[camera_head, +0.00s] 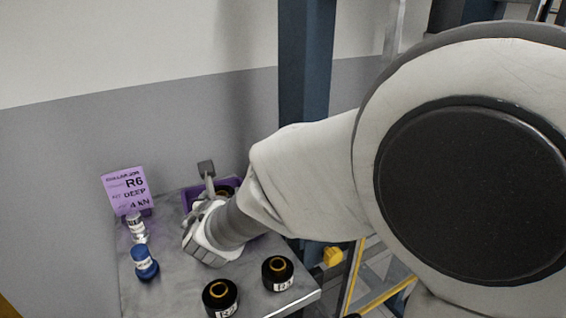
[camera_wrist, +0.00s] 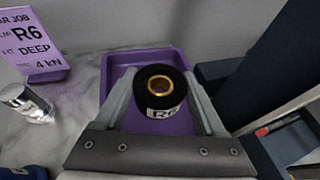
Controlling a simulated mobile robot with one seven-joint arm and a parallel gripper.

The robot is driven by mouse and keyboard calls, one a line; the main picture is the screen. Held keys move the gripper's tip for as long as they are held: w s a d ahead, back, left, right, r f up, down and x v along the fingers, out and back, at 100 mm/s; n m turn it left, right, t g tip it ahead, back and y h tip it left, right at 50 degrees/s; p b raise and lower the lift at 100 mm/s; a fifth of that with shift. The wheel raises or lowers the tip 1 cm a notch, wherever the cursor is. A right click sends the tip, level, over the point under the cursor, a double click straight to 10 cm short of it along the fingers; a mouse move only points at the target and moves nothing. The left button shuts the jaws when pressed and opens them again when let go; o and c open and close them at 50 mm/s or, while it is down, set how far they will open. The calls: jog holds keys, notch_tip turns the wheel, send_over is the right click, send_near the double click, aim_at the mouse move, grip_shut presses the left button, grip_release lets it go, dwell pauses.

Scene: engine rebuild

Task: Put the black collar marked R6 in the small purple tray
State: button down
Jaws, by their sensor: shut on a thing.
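The black collar (camera_wrist: 160,84) has a brass-coloured bore and a white label, partly cut off, that looks like R6. My gripper (camera_wrist: 160,90) is shut on it, with one finger on each side. The collar is over the small purple tray (camera_wrist: 118,72), inside its outline in the wrist view. I cannot tell whether it touches the tray floor. In the head view, my gripper (camera_head: 207,190) is at the tray (camera_head: 193,193), and my arm hides much of both.
A purple card (camera_head: 127,190) reading R6, DEEP, 4 kN stands left of the tray. A silver cylinder (camera_head: 137,228) and a blue one (camera_head: 145,264) stand near it. Two other black collars (camera_head: 220,297) (camera_head: 277,272) stand at the table's front. A dark post (camera_head: 305,90) rises behind.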

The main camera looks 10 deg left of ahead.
jog(key=shift+f+b, duration=0.7)
jog(key=shift+f, duration=2.05)
jog(key=shift+f, duration=0.15)
grip_release()
jog(key=shift+r, duration=0.2)
jog(key=p+v, duration=0.2)
jog(key=v, duration=1)
jog(key=shift+f, duration=0.15)
